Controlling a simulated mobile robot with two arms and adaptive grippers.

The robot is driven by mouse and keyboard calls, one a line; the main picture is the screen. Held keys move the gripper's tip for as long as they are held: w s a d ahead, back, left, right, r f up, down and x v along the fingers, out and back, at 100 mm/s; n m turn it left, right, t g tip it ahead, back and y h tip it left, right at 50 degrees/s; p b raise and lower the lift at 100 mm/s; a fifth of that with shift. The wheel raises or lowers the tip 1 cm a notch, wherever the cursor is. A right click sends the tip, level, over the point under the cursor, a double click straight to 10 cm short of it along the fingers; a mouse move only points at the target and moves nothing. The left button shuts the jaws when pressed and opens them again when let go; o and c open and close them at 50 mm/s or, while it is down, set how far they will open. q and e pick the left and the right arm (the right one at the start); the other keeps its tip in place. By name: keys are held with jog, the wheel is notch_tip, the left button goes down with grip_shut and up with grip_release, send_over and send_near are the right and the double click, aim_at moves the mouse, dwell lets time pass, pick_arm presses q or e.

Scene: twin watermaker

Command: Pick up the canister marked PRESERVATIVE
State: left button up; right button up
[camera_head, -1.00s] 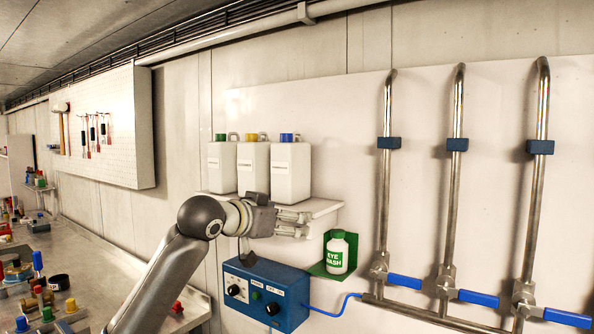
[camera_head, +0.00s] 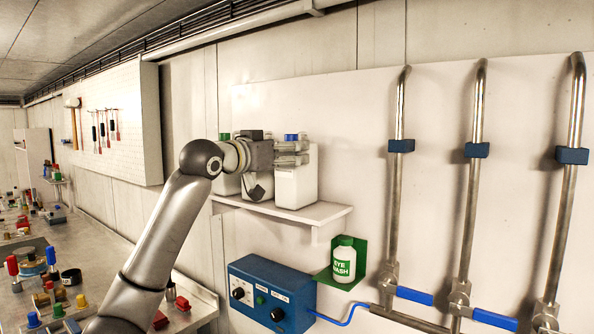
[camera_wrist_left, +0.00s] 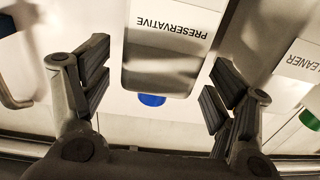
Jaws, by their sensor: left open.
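The PRESERVATIVE canister (camera_head: 297,187) is white with a blue cap and stands at the right end of the wall shelf. In the left wrist view its labelled face (camera_wrist_left: 172,25) appears upside down, with the blue cap (camera_wrist_left: 151,99) below. My left gripper (camera_head: 306,153) is in front of its upper part and hides some of it in the head view. In the wrist view the left gripper (camera_wrist_left: 155,85) is open, with its fingers apart on either side of the canister and visible gaps. My right gripper is not in view.
A middle white canister (camera_head: 257,188) and a green-capped one (camera_head: 227,185) stand to the left on the shelf (camera_head: 318,214). A canister lettered "LEANER" (camera_wrist_left: 300,62) shows in the wrist view. Below are an eye wash bottle (camera_head: 344,262) and a blue control box (camera_head: 270,290). Pipes (camera_head: 473,180) stand right.

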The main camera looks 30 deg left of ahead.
pick_arm(q)
jog(key=w+p, duration=0.1)
jog(key=w, duration=0.2)
jog(key=w+p, duration=0.1)
jog(key=shift+w+d+f+p, duration=0.2)
jog(key=shift+w+f+p, duration=0.15)
jog(key=shift+s, duration=0.1)
jog(key=shift+c, duration=1.2)
grip_shut()
jog(key=shift+a+r, duration=0.1)
jog(key=shift+r, duration=0.1)
